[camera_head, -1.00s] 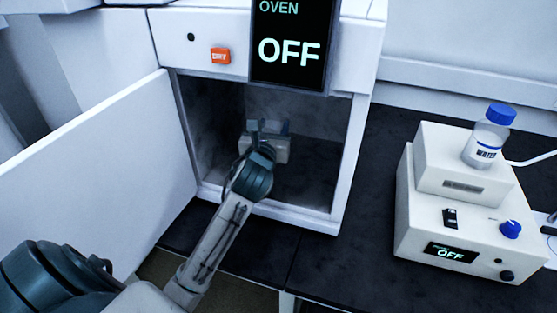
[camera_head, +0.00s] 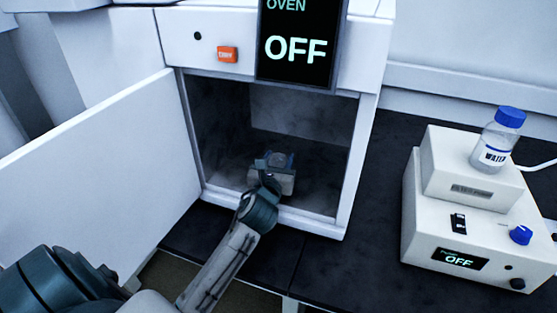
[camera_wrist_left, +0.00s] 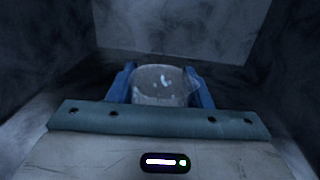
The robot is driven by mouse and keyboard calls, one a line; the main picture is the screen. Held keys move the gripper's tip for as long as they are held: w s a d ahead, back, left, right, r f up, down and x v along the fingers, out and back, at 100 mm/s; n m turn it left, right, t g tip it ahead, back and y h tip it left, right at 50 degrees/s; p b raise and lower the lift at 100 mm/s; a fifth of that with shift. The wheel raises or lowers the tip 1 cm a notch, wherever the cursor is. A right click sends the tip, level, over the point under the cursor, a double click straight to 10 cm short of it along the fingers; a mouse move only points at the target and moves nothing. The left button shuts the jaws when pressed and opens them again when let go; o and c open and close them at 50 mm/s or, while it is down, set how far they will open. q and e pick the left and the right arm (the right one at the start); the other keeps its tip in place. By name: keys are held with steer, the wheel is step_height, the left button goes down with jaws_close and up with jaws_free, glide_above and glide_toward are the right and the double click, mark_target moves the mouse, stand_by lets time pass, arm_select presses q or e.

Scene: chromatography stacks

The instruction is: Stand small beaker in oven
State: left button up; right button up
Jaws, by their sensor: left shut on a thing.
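The oven (camera_head: 363,120) is white with its door (camera_head: 95,165) swung open to the left and a dark cavity. Its display reads OFF. My left gripper (camera_head: 277,158) is inside the cavity, low and near the front opening. In the left wrist view the left gripper (camera_wrist_left: 162,88) has its blue fingers on either side of the small clear beaker (camera_wrist_left: 160,84), shut on it. The beaker looks upright. Its base is hidden behind the gripper body, so I cannot tell whether it touches the oven floor. My right gripper is not in view.
A white device (camera_head: 425,230) with an OFF display stands on the dark bench to the right. A blue-capped water bottle (camera_head: 494,145) stands on top of it. The oven's side walls and front lip surround my left wrist.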

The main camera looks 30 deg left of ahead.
arm_select(q)
steer(key=o, duration=1)
steer(key=v, duration=1.2)
steer(key=shift+r, duration=0.1)
